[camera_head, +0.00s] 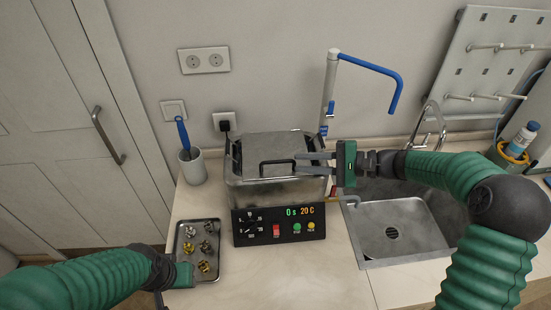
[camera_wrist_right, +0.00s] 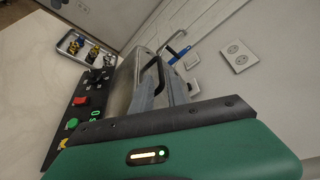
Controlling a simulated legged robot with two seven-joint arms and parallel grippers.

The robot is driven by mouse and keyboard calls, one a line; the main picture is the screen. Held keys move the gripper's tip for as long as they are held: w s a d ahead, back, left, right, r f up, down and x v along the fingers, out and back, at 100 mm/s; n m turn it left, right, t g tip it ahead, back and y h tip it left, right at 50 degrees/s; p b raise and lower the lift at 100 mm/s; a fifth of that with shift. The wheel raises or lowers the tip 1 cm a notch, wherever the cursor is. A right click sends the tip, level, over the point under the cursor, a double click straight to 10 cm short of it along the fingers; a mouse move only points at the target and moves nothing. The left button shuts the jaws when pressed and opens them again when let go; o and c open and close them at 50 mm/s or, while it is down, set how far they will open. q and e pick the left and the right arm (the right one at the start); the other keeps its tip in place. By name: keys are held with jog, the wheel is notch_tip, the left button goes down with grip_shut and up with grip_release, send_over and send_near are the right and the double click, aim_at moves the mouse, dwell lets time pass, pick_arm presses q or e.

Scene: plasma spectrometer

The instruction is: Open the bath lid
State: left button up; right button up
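The metal bath (camera_head: 275,190) stands on the counter with its lid (camera_head: 270,145) down. A black handle (camera_head: 277,163) is on the lid's front part; it also shows in the right wrist view (camera_wrist_right: 150,75). My right gripper (camera_head: 299,162) comes in from the right over the lid. Its two grey fingers are apart and point at the right end of the handle; I cannot tell whether they touch it. My left gripper (camera_head: 187,275) is at the lower left beside the metal tray, and its fingers are hidden.
The tray (camera_head: 179,240) holds several small metal parts. A control panel (camera_head: 278,225) reads 0 s and 20 C. A cup with a blue-handled brush (camera_head: 192,168) stands left, a sink (camera_head: 400,230) right. A blue-tipped tap (camera_head: 330,90) rises behind the bath.

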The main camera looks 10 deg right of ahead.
aim_at(285, 162)
jog(key=p+x, duration=0.1)
jog(key=x, duration=0.7)
jog(key=shift+w+a+f, duration=0.15)
jog(key=shift+w+f, duration=0.05)
jog(key=shift+w, duration=0.05)
grip_shut()
dwell(0.9)
